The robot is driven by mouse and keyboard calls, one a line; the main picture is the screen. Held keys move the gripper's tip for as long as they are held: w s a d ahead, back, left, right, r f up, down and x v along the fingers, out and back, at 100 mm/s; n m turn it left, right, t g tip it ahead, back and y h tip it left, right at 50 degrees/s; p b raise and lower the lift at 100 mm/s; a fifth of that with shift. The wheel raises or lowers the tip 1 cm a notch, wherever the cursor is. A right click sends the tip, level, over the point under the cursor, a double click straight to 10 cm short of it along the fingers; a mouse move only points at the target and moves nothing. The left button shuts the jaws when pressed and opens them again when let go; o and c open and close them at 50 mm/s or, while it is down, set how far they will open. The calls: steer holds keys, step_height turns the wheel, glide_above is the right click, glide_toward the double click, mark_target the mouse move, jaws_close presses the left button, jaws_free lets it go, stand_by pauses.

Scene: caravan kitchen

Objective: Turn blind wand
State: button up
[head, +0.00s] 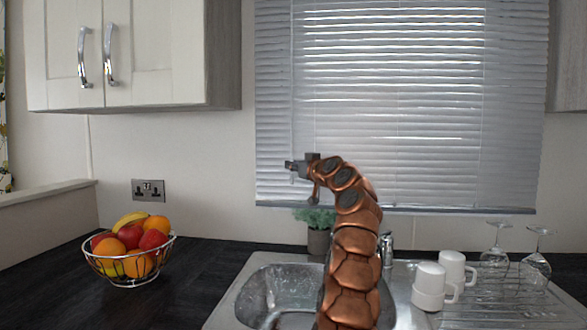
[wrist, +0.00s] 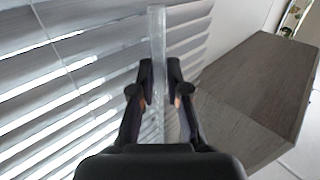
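The blind wand (wrist: 157,40) is a clear, slim upright rod, seen in the wrist view in front of the window blind's slats (wrist: 75,90). My gripper (wrist: 160,88) has its dark fingers on either side of the wand, close in, and looks shut on it. In the head view my gripper (head: 297,168) is at the end of my copper arm, in front of the lower left part of the blind (head: 400,110). The wand can hardly be made out there. The blind is lowered and light comes through between its slats.
A wall cupboard (head: 140,60) hangs left of the blind; its underside (wrist: 250,90) shows in the wrist view. Below are a fruit bowl (head: 128,270), a plant pot (head: 319,241), a sink (head: 270,290), white mugs (head: 430,285) and upturned glasses (head: 535,265).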

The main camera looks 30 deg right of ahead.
steer(key=shift+o, duration=0.6)
steer(key=shift+f, duration=0.1)
steer(key=s, duration=1.2)
steer(key=shift+d, duration=0.1)
stand_by(0.4)
steer(key=shift+w, duration=0.1)
